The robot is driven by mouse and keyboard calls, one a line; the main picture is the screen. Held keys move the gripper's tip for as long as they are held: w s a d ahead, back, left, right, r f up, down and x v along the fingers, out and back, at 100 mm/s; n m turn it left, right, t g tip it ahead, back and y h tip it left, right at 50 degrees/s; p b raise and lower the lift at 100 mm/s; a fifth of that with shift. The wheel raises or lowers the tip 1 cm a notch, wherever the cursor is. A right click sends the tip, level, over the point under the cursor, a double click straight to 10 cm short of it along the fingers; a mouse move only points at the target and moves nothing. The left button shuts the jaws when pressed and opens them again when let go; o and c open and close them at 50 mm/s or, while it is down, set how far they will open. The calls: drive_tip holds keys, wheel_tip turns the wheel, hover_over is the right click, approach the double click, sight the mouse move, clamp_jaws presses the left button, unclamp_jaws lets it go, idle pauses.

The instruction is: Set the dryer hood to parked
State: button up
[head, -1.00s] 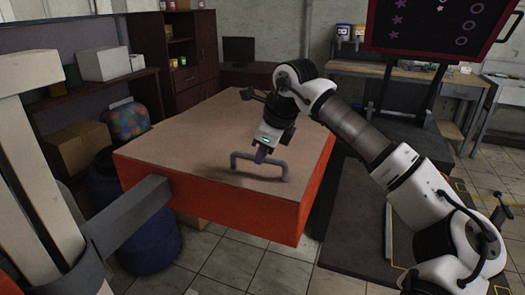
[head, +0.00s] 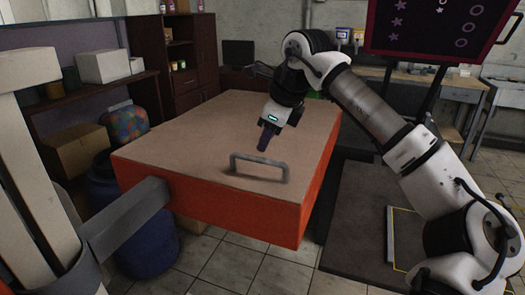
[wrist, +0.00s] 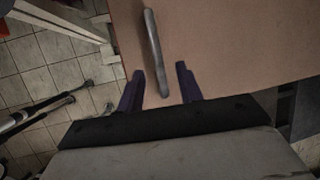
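The dryer hood (head: 215,130) is a large box with a brown top and orange-red sides, joined by a grey bracket (head: 125,215) to a pale column at the left. A grey bar handle (head: 259,163) stands on its top near the front edge; it also shows in the wrist view (wrist: 152,45). My gripper (head: 265,145) hangs just above and behind the handle in the head view, apart from it. In the wrist view my gripper (wrist: 159,70) has its two dark fingers spread with nothing held; the handle appears between and beyond them.
A dark flat platform (head: 365,220) lies to the right of the hood, with a dark screen (head: 430,25) above at the back. A blue barrel (head: 145,240) stands under the hood's left side. Shelves and boxes (head: 103,65) line the left. Tiled floor is free in front.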

drive_tip(key=v, duration=0.8)
drive_tip(key=shift+r+b, duration=0.2)
drive_tip(key=shift+b, duration=0.15)
